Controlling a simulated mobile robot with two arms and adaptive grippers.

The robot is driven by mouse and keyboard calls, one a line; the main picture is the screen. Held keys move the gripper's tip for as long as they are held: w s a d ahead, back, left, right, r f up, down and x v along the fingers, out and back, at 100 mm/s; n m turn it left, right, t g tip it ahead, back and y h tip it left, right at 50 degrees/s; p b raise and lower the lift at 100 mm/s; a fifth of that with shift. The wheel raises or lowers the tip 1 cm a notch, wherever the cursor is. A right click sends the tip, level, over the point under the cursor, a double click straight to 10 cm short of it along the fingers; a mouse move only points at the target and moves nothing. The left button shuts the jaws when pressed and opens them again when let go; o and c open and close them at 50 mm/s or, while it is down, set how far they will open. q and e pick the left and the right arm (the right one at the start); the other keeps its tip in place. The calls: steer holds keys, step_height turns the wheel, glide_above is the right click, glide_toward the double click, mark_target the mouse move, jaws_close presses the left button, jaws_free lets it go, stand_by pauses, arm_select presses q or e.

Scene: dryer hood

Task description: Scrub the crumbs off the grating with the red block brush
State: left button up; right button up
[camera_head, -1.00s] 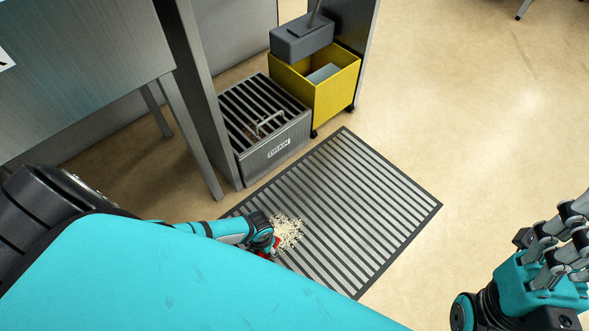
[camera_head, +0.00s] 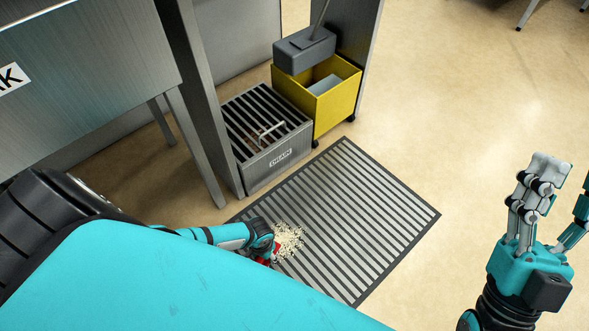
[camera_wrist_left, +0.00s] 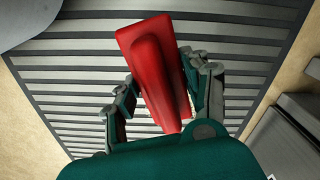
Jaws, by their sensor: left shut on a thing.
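The red block brush (camera_wrist_left: 155,75) fills the middle of the left wrist view, and a bit of its red shows in the head view (camera_head: 264,261). My left gripper (camera_wrist_left: 163,92) is shut on the brush from both sides. In the head view my left gripper (camera_head: 262,246) is low at the left edge of the grating (camera_head: 370,205), beside a pile of pale crumbs (camera_head: 288,240). Whether the bristles touch the grating is hidden. My right gripper (camera_head: 555,205) is raised at the right, empty, its fingers apart.
A grey drain box (camera_head: 281,157) with a slatted top and handle stands behind the grating. A yellow wheeled bucket (camera_head: 335,107) with a grey mop block (camera_head: 304,50) is beside it. A metal table leg (camera_head: 197,150) stands close to my left arm. Floor at the right is clear.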

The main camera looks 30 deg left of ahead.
steer(key=shift+w+a+f+g+h+p, duration=0.15)
steer(key=shift+w+f+g+h, duration=0.1)
steer(key=shift+w+f+g, duration=0.3)
steer(key=shift+w+d+f+g+h+p, duration=0.15)
steer(key=shift+w+f+g+h, duration=0.2)
steer(key=shift+w, duration=0.35)
steer(key=shift+a, duration=0.1)
